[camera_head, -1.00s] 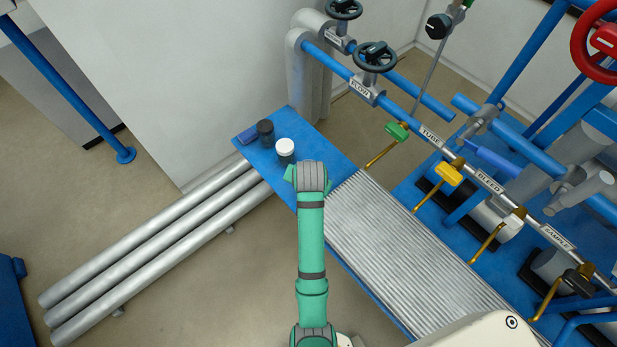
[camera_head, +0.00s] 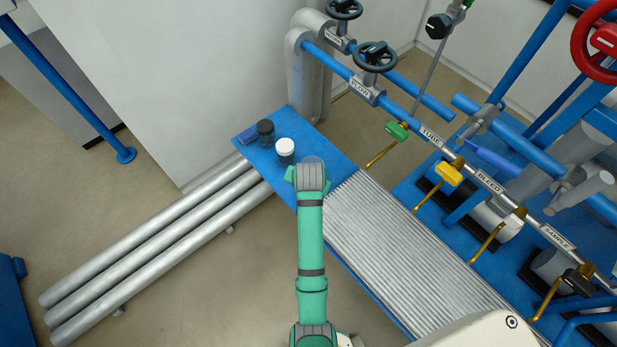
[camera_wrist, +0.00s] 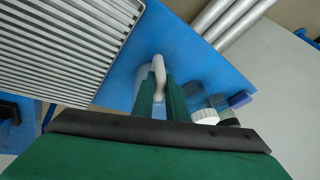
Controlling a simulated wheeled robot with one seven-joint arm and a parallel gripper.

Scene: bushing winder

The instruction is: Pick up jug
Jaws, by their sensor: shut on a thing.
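My gripper (camera_wrist: 160,90) is shut on a pale, curved handle (camera_wrist: 158,70), which I take to be the jug's. The handle stands between the two green fingers in the wrist view. The jug's body is mostly hidden behind the fingers. In the head view a faint, clear round rim, likely the jug (camera_head: 312,160), shows just beyond my wrist, over the blue shelf (camera_head: 332,153). My fingers are mostly hidden there by the wrist. I cannot tell whether the jug touches the shelf.
A dark jar with a white lid (camera_head: 285,149) stands close left of my gripper. A black-topped jar (camera_head: 265,131) and a small blue box (camera_head: 247,136) stand farther left. A ribbed metal grate (camera_head: 400,240) lies to the right, with valve handles beyond it.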

